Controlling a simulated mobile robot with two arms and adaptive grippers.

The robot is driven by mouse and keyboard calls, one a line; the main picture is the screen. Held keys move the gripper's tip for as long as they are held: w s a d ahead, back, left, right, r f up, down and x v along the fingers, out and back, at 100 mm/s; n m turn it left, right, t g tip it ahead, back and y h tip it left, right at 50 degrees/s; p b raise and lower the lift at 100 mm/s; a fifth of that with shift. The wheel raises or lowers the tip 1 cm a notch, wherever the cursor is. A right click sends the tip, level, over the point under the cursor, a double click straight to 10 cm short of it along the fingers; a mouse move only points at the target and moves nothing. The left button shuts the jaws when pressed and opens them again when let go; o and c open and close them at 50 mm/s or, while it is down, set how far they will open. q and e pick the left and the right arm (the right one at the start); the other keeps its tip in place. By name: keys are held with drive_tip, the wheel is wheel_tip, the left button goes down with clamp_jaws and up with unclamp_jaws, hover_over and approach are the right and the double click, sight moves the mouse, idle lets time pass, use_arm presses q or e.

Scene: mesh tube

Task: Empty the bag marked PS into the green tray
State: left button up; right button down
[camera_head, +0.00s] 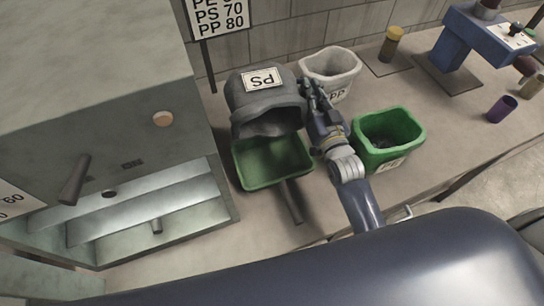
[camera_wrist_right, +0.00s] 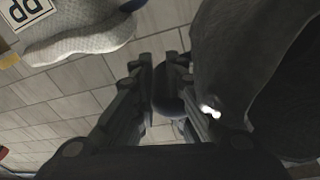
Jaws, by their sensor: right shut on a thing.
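The dark grey bag marked PS (camera_head: 262,98) is tipped over above the green tray (camera_head: 262,185), its open mouth facing down toward the tray and its label upside down. My right gripper (camera_head: 312,92) is shut on the bag's right side. In the right wrist view the bag (camera_wrist_right: 235,60) fills the right side, beside the fingers (camera_wrist_right: 172,85). The visible part of the green tray looks empty; the bag hides its back part. My left gripper is not in view.
A white bag marked PP (camera_head: 331,66) stands behind my right gripper. A green bin (camera_head: 390,132) with dark contents stands to the right. A grey oven-like cabinet (camera_head: 150,150) stands at the left. A blue machine (camera_head: 470,40) and several small jars are farther right.

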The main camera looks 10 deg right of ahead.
drive_tip(key=shift+s+r+b, duration=0.1)
drive_tip(key=shift+b, duration=0.3)
drive_tip(key=shift+s+r+t+b, duration=0.4)
drive_tip(key=shift+r+t+b, duration=0.3)
drive_tip(key=shift+r, duration=0.1)
drive_tip(key=shift+s+r+t+b, duration=0.35)
drive_tip(key=shift+r+t+b, duration=0.3)
drive_tip(key=shift+r+t, duration=0.1)
drive_tip(key=shift+r, duration=0.2)
drive_tip(key=shift+w+f+g+p, duration=0.15)
drive_tip(key=shift+f+g+p, duration=0.1)
drive_tip(key=shift+f+p, duration=0.1)
